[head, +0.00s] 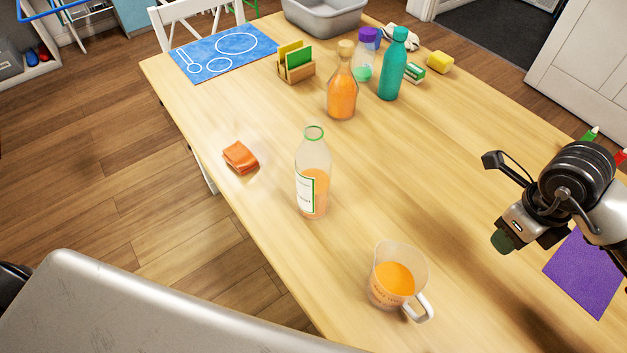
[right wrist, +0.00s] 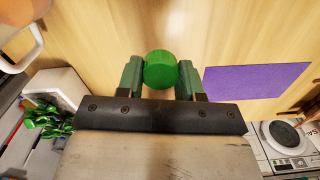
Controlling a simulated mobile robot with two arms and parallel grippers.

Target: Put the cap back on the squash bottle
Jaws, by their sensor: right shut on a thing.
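The squash bottle (head: 312,185) stands upright and uncapped on the table, with a green ring at its open neck, a white label and orange liquid in its lower part. My right gripper (head: 503,240) is over the right side of the table, to the right of the bottle and well apart from it. It is shut on the green cap (right wrist: 160,70), which sits between the two fingers in the right wrist view. In the head view the cap (head: 502,242) looks dark green below the gripper. My left gripper is not in view.
A measuring jug (head: 398,280) of orange liquid stands in front of the bottle. An orange cloth (head: 240,157) lies to its left. A carafe (head: 341,95), a teal bottle (head: 392,70) and a grey tub (head: 325,14) stand behind. A purple sheet (head: 592,272) lies at right.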

